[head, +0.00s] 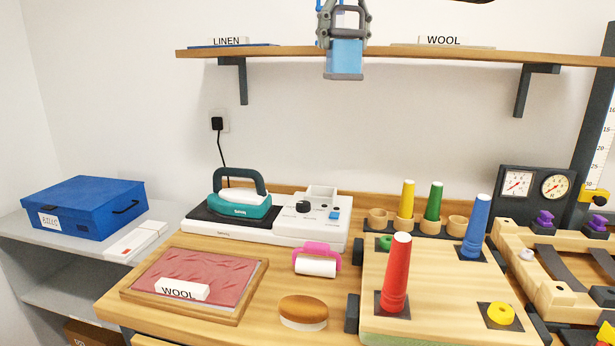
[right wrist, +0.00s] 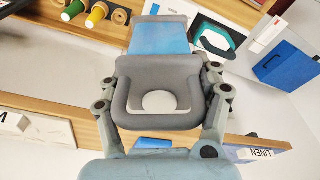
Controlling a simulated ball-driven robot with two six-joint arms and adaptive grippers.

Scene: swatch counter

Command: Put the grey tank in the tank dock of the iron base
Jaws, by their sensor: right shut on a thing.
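The grey tank (head: 344,62), with a light blue body and grey end, hangs from my right gripper (head: 343,38) in front of the shelf. In the right wrist view, the gripper's fingers are on both sides of the tank's grey handle part (right wrist: 158,122), and its blue body (right wrist: 160,40) extends away. The white and black iron base (head: 270,232) stands on the counter below, well apart from the tank. The teal iron (head: 241,207) rests on its left part. A raised white dock part (head: 322,195) is at its right back. My left gripper is out of view.
A wooden shelf (head: 290,53) with LINEN and WOOL labels runs behind the tank. A pink lint roller (head: 316,260), a brush (head: 303,312) and a WOOL swatch tray (head: 262,290) are in front of the base. Coloured cones, including a red one (head: 397,275), stand right.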

